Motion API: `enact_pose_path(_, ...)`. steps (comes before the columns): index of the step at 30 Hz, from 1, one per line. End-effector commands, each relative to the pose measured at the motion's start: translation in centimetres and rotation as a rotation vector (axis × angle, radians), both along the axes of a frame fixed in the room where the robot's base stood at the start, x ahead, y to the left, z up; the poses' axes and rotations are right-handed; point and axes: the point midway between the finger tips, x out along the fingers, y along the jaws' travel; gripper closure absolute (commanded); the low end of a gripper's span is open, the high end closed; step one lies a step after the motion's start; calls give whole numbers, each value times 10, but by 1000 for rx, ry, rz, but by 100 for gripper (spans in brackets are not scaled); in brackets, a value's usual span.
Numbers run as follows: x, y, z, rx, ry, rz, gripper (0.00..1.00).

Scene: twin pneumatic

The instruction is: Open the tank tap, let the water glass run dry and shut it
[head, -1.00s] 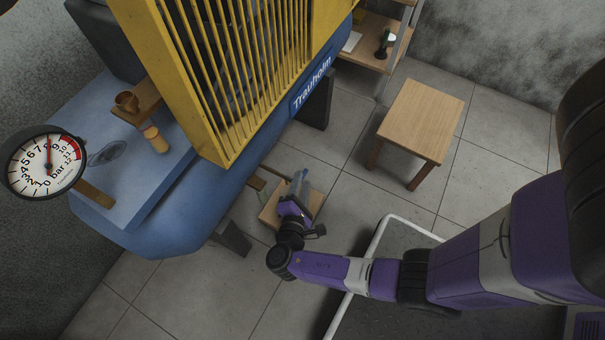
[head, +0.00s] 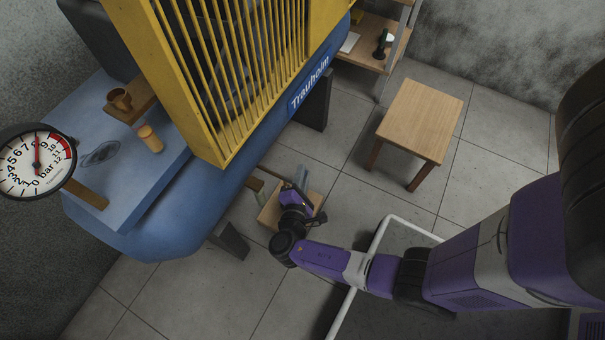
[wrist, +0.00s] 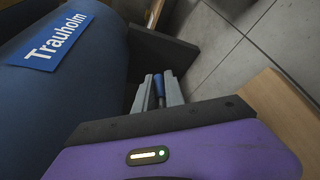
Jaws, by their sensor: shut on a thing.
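My gripper (head: 301,175) is low beside the blue tank (head: 215,215), above a small wooden stand. In the wrist view its two grey fingers (wrist: 158,90) are closed on a narrow blue piece (wrist: 159,84), which looks like the tap's handle. The tap's body is hidden by the fingers and the tank. A small pale piece (head: 260,198) under the tank's edge, left of my gripper, may be the water glass; its water level is too small to tell. The tank with its Trauholm label (wrist: 62,42) fills the left of the wrist view.
The wooden stand (head: 270,217) is right under my gripper. A dark tank foot (head: 229,240) is to its left. A yellow guard (head: 225,140) rises above the tank. A pressure gauge (head: 22,175) is at far left. A wooden table (head: 420,115) stands right, with clear floor between.

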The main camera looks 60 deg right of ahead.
Motion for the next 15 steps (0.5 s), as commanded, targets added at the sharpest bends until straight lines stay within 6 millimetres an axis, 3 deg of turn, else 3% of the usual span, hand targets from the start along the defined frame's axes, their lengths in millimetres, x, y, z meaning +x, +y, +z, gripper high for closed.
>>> enact_pose_path(8,1,1,0,-47,-5,1,100)
enact_pose_path(15,1,2,1,-196,-11,0,100)
